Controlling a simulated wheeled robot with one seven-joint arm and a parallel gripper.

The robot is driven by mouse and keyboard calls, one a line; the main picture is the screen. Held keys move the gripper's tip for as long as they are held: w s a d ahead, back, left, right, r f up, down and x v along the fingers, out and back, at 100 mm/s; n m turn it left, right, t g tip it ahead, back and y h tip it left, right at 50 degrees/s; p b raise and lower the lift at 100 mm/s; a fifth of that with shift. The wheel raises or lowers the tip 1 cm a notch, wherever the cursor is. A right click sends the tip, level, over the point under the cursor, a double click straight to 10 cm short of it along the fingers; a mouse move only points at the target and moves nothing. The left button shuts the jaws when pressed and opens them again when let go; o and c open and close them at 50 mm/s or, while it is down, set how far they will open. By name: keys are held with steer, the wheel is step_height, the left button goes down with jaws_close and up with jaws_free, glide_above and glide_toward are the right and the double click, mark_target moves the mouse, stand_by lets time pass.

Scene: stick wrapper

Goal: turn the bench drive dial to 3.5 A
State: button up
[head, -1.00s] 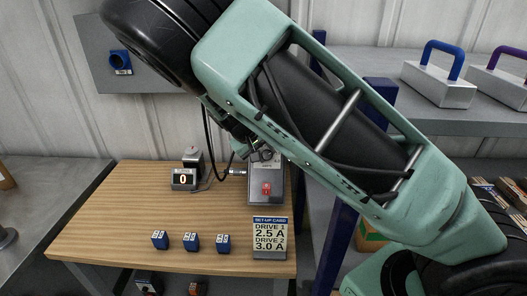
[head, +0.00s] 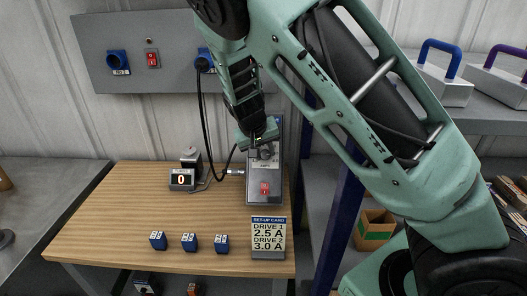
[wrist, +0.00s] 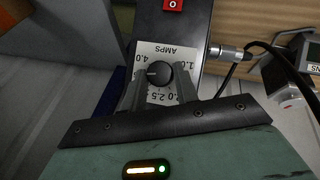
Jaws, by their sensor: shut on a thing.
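The bench drive (head: 264,190) is a grey box at the back right of the wooden bench, with a red switch (head: 265,188) on its face. Its round black dial (wrist: 158,74) sits on a white AMPS plate (wrist: 150,52). A pale mark on the dial points roughly left in the wrist view. The figures 4.0, 1.0, 2.0 and 2.5 show around it; the rest of the scale is hidden by my fingers. My gripper (wrist: 160,80) is shut on the dial, one finger on each side. In the head view my gripper (head: 262,140) reaches the drive's top part.
A small display (head: 181,180) reads 0. Several small blue blocks (head: 189,242) stand along the bench front. A cable (head: 203,120) hangs from the wall panel (head: 100,50). The bench middle is clear.

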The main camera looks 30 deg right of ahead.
steer(key=o, duration=1)
steer(key=v, duration=1.7)
steer(key=shift+a+r, duration=0.1)
